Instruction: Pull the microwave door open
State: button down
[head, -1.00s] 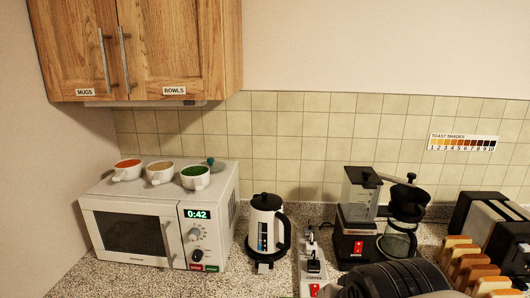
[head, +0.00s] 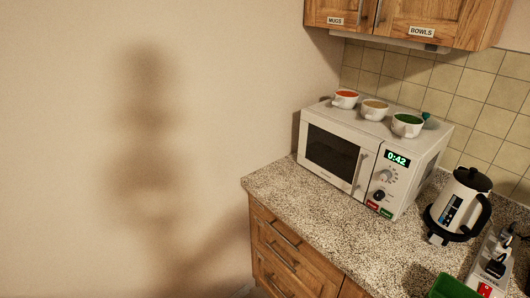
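The white microwave (head: 400,150) stands on the speckled counter against the tiled wall in the head view. Its door (head: 332,152), with a dark window, is shut. The upright door handle (head: 361,172) is at the door's right edge. To its right are a green display reading 0:42, dials, and a red and a green button at the bottom. My gripper is not in view.
Cups with red (head: 345,99), tan (head: 375,109) and green (head: 407,125) contents stand on the microwave. A kettle (head: 460,205) and power strip (head: 492,265) are to the right. A green object (head: 452,287) shows at the bottom edge. Drawers (head: 281,250) lie below the counter; bare wall fills the left.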

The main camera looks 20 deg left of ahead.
aim_at(344, 156)
jog(key=u, duration=0.4)
jog(key=i, duration=1)
jog(key=j+u, duration=0.05)
